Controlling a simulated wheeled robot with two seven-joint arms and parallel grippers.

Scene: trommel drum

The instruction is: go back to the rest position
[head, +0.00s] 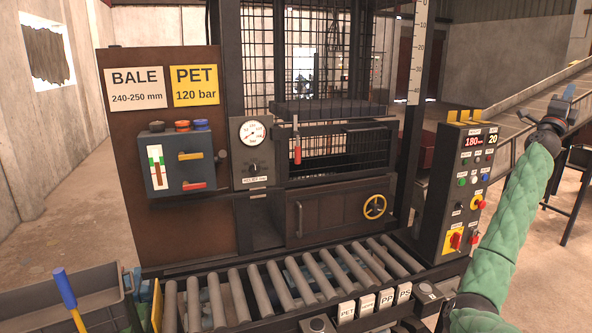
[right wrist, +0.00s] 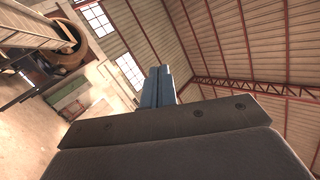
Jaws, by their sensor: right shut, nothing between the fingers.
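My right arm, in a green padded sleeve, rises along the right side of the head view. Its gripper (head: 566,97) is held high at the far right, in front of the sloping conveyor and apart from the control box. In the right wrist view its blue-grey fingers (right wrist: 159,86) are together with nothing between them, pointing toward the roof and wall. My left gripper is not in the head view.
A baling press with a yellow handwheel (head: 374,206) stands ahead, behind a roller table (head: 237,296). The control box (head: 462,190) stands left of my right arm. A sloping conveyor (head: 525,112) is behind it. A grey bin (head: 98,305) is at lower left.

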